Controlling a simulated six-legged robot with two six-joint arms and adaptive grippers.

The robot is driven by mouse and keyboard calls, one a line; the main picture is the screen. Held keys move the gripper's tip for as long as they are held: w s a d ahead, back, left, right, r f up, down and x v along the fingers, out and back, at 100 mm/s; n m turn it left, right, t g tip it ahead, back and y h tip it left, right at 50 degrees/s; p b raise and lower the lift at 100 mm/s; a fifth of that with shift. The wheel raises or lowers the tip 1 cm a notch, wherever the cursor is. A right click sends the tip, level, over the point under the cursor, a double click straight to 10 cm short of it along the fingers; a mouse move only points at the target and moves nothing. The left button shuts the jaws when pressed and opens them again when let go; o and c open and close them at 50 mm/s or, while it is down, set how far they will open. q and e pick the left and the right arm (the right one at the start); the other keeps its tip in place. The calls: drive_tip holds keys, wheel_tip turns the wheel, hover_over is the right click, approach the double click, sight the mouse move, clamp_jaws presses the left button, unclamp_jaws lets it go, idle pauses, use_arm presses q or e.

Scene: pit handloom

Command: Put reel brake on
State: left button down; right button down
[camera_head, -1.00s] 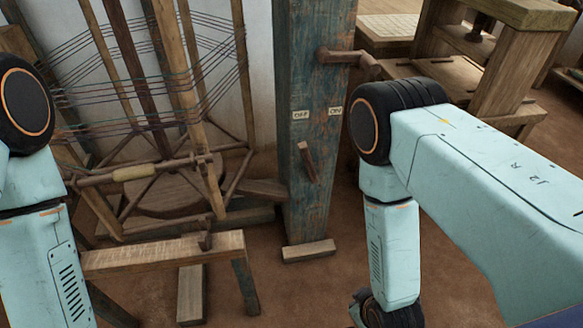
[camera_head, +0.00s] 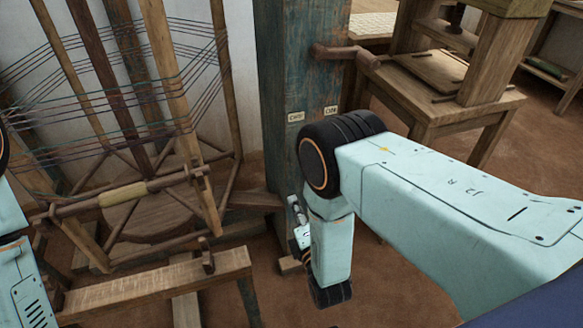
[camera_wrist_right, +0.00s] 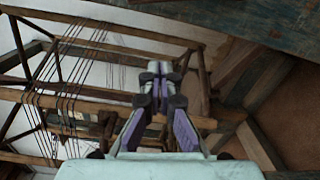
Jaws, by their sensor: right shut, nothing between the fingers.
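The blue-green wooden post (camera_head: 276,60) stands in the middle of the head view. It carries two small pale labels, a left one (camera_head: 296,117) and a right one (camera_head: 331,110), whose lettering is too small to read surely. The short wooden brake lever below them is hidden now behind my right arm. My right gripper (camera_head: 296,208) is partly hidden by my own forearm, close to the lower post. In the right wrist view its fingers (camera_wrist_right: 158,72) are together and empty, near the post's dark painted face (camera_wrist_right: 250,18). My left gripper is out of view.
The yarn reel (camera_head: 165,90) with its wooden frame stands left of the post. A low wooden bench (camera_head: 160,285) is in front of it. A wooden crank handle (camera_head: 345,52) sticks out of the post higher up. A wooden table (camera_head: 450,110) stands at the right, with bare floor below.

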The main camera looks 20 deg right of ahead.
drive_tip(key=shift+s+d+r+n, duration=0.1)
drive_tip(key=shift+d+r+n, duration=0.15)
drive_tip(key=shift+n, duration=0.45)
drive_tip(key=w+d+r+b, duration=0.1)
drive_tip(key=w+d+b, duration=0.2)
drive_tip(key=w, duration=0.8)
drive_tip(key=shift+d+r+b, duration=0.15)
drive_tip(key=shift+d+b, duration=0.1)
drive_tip(key=shift+b, duration=0.1)
